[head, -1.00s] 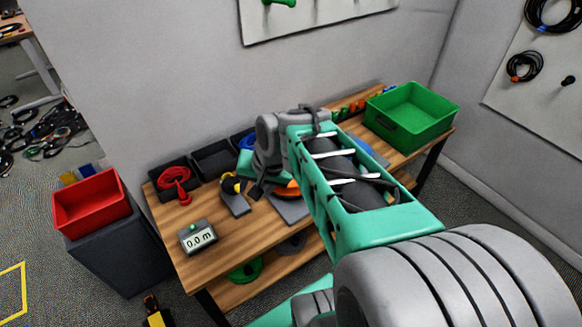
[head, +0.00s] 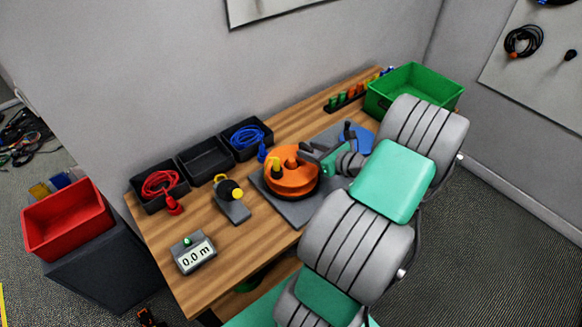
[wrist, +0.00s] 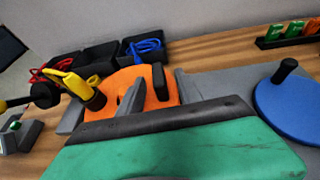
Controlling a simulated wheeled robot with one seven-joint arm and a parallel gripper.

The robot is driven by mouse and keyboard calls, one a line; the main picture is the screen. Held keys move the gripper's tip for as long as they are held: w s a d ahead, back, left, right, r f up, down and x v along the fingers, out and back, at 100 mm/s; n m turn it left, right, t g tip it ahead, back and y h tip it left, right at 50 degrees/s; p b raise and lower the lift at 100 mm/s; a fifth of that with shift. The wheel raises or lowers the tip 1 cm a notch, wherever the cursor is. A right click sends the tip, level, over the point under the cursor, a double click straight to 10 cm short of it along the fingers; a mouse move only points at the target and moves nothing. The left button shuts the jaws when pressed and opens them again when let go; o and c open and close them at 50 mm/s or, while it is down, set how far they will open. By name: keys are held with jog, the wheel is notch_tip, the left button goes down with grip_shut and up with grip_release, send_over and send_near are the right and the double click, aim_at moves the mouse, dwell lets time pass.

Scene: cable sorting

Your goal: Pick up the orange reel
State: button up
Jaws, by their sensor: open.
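The orange reel (head: 292,182) lies on a grey plate on the wooden table in the head view, with a yellow-topped piece standing at its near-left side. It also shows in the wrist view (wrist: 128,78), partly hidden behind my gripper. My gripper (head: 308,160) is open, at the far-right side of the reel and close to its upright orange hub. I cannot tell whether the fingers touch the reel.
A blue reel (head: 362,141) stands right of the gripper, partly hidden by my arm. Black bins (head: 204,164) line the back, with red and blue cables in two. A meter reading 0.0 m (head: 194,253) stands at front left. A green crate (head: 412,92) is at far right.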

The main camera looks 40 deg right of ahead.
jog(key=x, duration=0.2)
jog(key=shift+w+f, duration=0.15)
jog(key=shift+w, duration=0.15)
jog(key=shift+a, duration=0.1)
jog(key=shift+c, duration=0.3)
grip_shut()
dwell(0.7)
